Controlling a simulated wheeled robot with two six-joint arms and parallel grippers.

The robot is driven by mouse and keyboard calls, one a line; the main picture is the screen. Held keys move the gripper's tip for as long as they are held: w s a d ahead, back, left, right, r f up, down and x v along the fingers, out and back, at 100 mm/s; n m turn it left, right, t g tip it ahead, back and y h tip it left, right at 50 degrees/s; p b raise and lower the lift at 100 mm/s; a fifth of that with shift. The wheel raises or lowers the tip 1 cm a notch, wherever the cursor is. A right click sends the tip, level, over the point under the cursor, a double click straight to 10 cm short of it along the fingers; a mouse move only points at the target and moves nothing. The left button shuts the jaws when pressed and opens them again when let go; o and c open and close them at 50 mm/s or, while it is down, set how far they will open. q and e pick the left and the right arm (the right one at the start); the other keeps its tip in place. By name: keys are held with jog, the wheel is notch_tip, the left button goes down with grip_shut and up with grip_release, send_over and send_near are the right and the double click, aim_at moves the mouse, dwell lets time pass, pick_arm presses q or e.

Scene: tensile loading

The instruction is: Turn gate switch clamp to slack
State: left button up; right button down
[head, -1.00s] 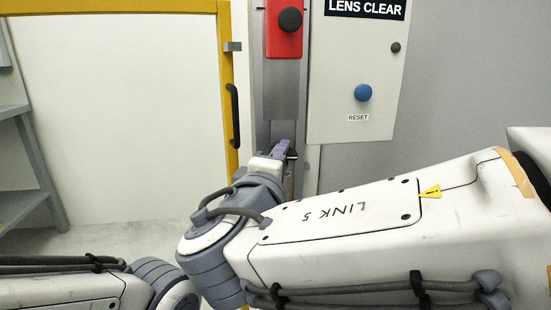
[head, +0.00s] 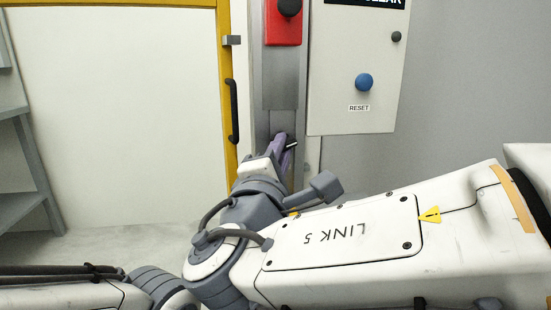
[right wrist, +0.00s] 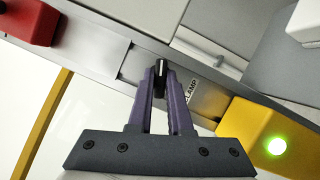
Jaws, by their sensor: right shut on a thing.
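A red box with a black button (head: 289,8) sits above on the post. A panel with a blue reset button (head: 364,82) stands to the right. The yellow gate frame (head: 225,60) with a black handle is at left. A yellow box (right wrist: 245,122) with a lit green button is near the fingers.

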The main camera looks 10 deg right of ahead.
jog(key=shift+d+f+n+t+y+b, duration=0.1)
jog(key=shift+n+t+y+b, duration=0.45)
jog(key=shift+n, duration=1.8)
jog(key=shift+d+f+n+t+y+b, duration=0.15)
jog(key=shift+n+t+y, duration=0.7)
jog(key=shift+n, duration=1.5)
jog(key=shift+a, duration=0.1)
jog(key=shift+n, duration=0.3)
jog(key=c, duration=0.8)
grip_release()
jog(key=shift+c, duration=0.2)
